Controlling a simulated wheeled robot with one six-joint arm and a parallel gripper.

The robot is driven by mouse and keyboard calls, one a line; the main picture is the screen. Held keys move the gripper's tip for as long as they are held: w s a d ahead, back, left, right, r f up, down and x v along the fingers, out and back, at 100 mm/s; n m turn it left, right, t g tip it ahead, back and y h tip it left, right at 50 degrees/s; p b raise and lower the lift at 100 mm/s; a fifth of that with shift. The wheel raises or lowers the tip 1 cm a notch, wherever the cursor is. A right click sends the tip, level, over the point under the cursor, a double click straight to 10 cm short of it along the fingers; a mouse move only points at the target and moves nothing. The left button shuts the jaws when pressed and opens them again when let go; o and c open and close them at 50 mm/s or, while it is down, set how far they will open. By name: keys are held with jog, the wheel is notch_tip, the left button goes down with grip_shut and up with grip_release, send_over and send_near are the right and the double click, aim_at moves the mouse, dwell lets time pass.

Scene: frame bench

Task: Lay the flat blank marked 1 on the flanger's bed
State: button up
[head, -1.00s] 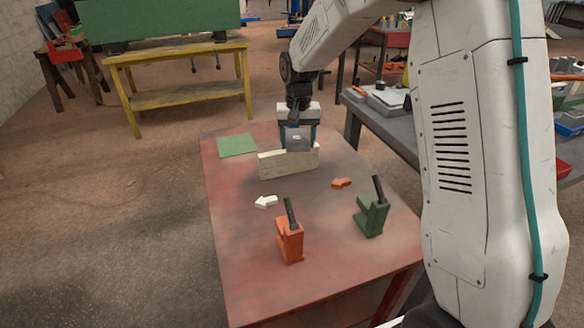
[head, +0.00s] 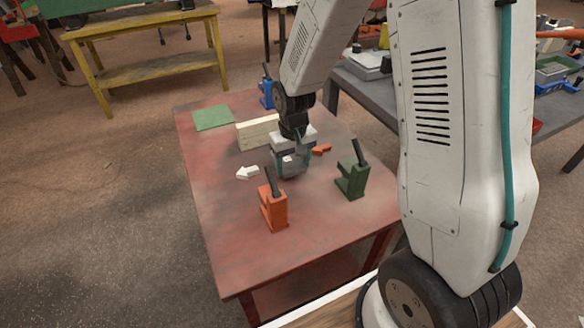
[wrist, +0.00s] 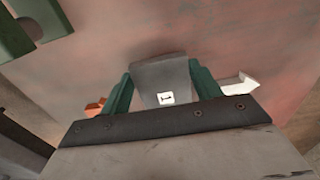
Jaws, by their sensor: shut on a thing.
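My gripper (head: 292,166) is shut on the grey flat blank (wrist: 155,70), which bears a white label with a 1. In the wrist view the blank sits between the two teal fingers (wrist: 162,90). In the head view the blank (head: 293,170) hangs over the red table, between the white and orange arrows. Three small lever machines stand on the table: an orange one (head: 273,208) nearest, a green one (head: 352,180) to the right, a blue one (head: 267,92) at the back. I cannot tell which is the flanger. The green one partly shows in the wrist view (wrist: 45,18).
A pale wooden block (head: 257,133) stands behind my gripper, with a flat green mat (head: 213,117) back left. A white arrow (head: 247,172) and an orange arrow (head: 321,150) lie on the red table (head: 225,240). The table's front left is clear. A grey bench (head: 365,95) stands right.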

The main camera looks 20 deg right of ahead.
jog(key=shift+f, duration=1.1)
jog(key=o, duration=1.5)
jog(key=shift+f, duration=0.1)
